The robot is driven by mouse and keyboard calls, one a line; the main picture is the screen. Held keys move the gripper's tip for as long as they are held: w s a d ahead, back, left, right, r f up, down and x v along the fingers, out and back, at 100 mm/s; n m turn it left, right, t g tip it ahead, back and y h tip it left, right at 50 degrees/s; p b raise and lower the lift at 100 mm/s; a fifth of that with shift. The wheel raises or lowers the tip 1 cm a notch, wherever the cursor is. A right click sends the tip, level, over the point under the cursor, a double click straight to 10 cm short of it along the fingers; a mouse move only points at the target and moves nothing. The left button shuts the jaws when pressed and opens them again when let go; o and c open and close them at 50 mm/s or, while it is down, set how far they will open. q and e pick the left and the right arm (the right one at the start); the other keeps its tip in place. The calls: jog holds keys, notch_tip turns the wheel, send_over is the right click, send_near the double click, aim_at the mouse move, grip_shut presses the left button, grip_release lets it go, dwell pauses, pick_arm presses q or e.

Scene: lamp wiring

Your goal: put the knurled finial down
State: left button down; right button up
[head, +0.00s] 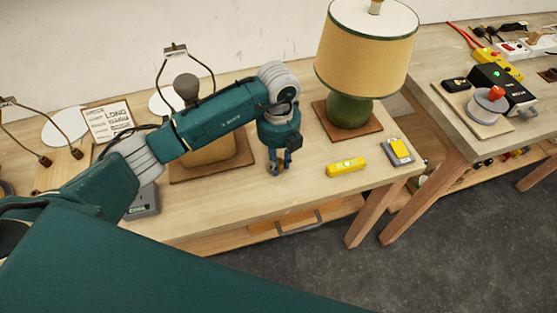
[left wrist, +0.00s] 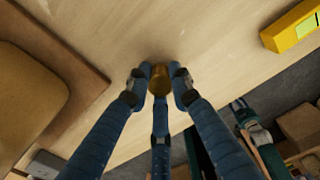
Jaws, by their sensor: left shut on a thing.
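My left gripper (head: 278,165) comes down over the front part of the table in the head view. In the left wrist view the left gripper (left wrist: 158,82) is shut on a small brass-coloured finial (left wrist: 159,80). The finial shows between the fingertips, above or on the bare wood; I cannot tell whether it touches the table. In the head view the finial is mostly hidden by the fingers. My right gripper is not in view.
A lamp with a yellow shade (head: 366,62) stands on a wooden board behind. A yellow level (head: 346,167) and a grey-yellow meter (head: 398,151) lie to the right. Another lamp base sits on a board (head: 245,155) left of the gripper. The table's front edge is close.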

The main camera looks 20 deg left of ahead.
pick_arm(q)
jog(key=shift+f, duration=0.2)
jog(key=shift+f, duration=0.1)
jog(key=c, duration=1.5)
grip_release()
jog(key=shift+c, duration=0.2)
notch_tip(320, 180, up, 12)
jog(key=b, duration=0.2)
